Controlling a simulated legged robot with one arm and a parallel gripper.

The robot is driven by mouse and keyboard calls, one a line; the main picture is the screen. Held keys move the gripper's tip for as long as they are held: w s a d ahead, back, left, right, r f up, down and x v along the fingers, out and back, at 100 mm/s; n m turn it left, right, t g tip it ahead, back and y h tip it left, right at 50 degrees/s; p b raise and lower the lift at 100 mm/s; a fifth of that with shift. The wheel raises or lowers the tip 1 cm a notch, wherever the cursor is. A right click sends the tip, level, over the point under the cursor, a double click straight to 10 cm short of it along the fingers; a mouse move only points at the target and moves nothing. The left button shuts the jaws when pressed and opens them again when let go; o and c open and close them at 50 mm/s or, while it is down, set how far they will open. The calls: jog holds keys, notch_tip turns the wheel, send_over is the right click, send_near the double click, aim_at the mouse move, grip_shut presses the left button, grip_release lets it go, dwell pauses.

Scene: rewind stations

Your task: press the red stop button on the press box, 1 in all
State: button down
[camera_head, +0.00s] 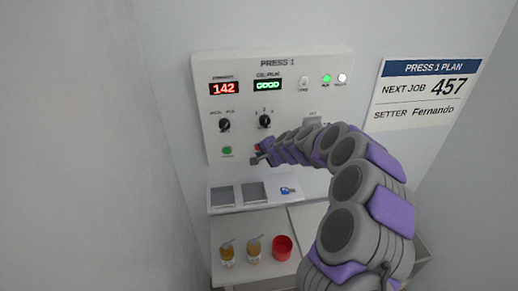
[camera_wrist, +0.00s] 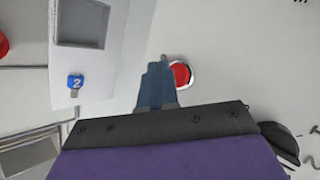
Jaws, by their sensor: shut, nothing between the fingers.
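The press box (camera_head: 289,92) is a pale panel on the wall, headed PRESS 1. Its red stop button (camera_wrist: 182,74) shows in the wrist view as a red disc in a pale ring, just right of my fingertips. In the head view the button is mostly hidden behind my gripper (camera_head: 259,159). My gripper, also in the wrist view (camera_wrist: 163,62), is shut and empty, its tips beside the button. I cannot tell whether they touch the panel.
A green button (camera_head: 227,150) and two black knobs (camera_head: 224,125) are on the panel. Below are a tray shelf (camera_head: 228,208) with a blue tag (camera_wrist: 75,82), two small jars (camera_head: 227,254) and a red cup (camera_head: 282,248). A plan sign (camera_head: 427,92) hangs at right.

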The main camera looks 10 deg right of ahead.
jog(key=shift+w, duration=0.15)
jog(key=shift+w, duration=0.2)
dwell(0.3)
jog(key=shift+w+r, duration=0.15)
jog(key=shift+w, duration=0.25)
dwell(0.7)
jog(key=shift+s, duration=0.8)
jog(key=s+b, duration=0.1)
jog(key=s, duration=0.4)
dwell(0.5)
